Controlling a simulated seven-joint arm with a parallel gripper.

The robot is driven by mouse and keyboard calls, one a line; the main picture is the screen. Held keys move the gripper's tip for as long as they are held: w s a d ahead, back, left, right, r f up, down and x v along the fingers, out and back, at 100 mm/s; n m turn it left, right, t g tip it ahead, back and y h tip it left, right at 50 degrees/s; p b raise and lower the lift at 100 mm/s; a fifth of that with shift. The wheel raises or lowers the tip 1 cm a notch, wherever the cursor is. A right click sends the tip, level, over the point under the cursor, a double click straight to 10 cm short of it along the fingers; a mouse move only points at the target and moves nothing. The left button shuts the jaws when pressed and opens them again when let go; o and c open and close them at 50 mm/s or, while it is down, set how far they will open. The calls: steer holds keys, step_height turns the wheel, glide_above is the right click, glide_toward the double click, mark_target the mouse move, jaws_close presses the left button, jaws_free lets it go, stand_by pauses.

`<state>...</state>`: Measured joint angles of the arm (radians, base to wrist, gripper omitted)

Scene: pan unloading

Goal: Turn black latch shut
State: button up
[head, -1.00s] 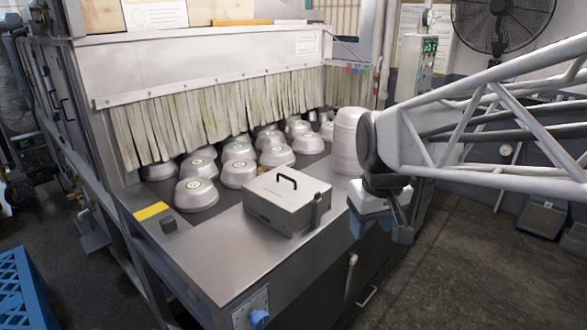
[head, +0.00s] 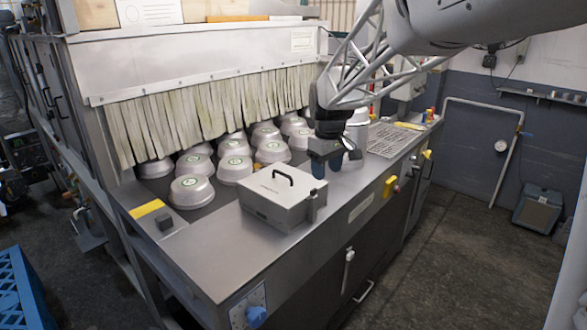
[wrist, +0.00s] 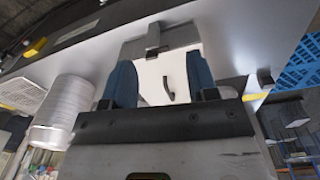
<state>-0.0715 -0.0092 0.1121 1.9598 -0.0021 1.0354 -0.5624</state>
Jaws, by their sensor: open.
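A silvery metal box (head: 270,208) with a closed lid stands on the counter (head: 225,255). A thin black handle (head: 283,176) arches over the lid; it also shows between the fingers in the wrist view (wrist: 168,90). The dark latch (head: 311,208) is on the box's right side, spanning the lid edge and wall. In the wrist view the latch (wrist: 153,36) shows beyond the fingertips. Its exact turn is hard to tell. My gripper (head: 329,182), with blue fingers, is open and empty, above and behind the box's right rear corner, apart from the latch.
Several upturned pans (head: 192,190) sit under a strip curtain (head: 170,125) behind the box. A stack of pans (wrist: 65,105) stands near my gripper, partly hidden by my arm in the head view. A small black block (head: 166,221) sits left. The counter's front is clear.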

steer(key=n, duration=0.2)
glide_toward(311, 194)
steer(key=shift+w+d+f, duration=0.15)
steer(key=shift+w+d, duration=0.25)
steer(key=shift+w, duration=0.3)
steer(key=shift+f, duration=0.1)
steer(key=shift+f, duration=3.8)
steer(key=c, duration=0.9)
